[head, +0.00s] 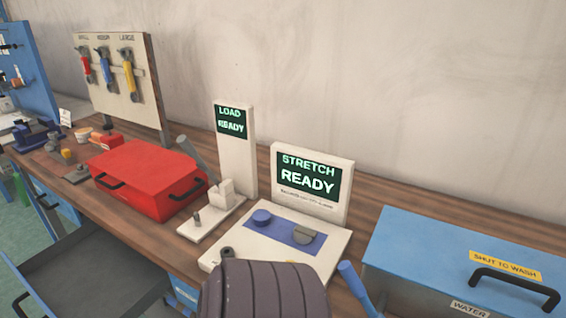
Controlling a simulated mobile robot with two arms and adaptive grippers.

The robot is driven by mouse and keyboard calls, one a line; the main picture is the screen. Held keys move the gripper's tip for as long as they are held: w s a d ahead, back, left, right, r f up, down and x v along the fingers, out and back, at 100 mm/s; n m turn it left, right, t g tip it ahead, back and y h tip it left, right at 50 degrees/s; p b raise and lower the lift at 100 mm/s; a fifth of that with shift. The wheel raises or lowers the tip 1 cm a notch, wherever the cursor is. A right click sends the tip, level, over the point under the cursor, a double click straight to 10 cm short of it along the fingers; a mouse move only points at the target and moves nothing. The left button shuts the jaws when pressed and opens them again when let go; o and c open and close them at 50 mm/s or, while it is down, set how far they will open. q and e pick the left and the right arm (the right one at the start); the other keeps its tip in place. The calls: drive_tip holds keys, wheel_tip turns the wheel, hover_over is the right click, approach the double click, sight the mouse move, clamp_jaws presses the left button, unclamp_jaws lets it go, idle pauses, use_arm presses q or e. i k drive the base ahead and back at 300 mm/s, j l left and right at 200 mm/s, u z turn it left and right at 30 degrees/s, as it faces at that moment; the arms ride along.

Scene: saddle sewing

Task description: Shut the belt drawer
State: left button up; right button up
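An open drawer (85,268) sticks out from the front of the wooden bench at the lower left. Its inside is dark grey, and the part in view looks empty. A dark handle (20,304) shows at its left front, and the frame's bottom edge cuts the drawer off. I cannot read a name on it. Neither of my grippers shows in the head view, so their distance from the drawer cannot be seen.
A red case (145,175) stands on the bench above the drawer. A load stand (235,155), a stretch screen (312,185) and a blue wash box (425,245) stand to the right. A dark ribbed rounded part (265,290) blocks the bottom middle.

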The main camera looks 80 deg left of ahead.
sight(90, 272)
drive_tip(key=u, duration=0.5)
drive_tip(key=l+u, duration=0.1)
drive_tip(key=u, duration=0.45)
drive_tip(key=k+u, duration=0.1)
drive_tip(key=u, duration=0.95)
drive_tip(key=k+u, duration=0.1)
drive_tip(key=u, duration=0.95)
drive_tip(key=k+u, duration=0.1)
drive_tip(key=u, duration=0.95)
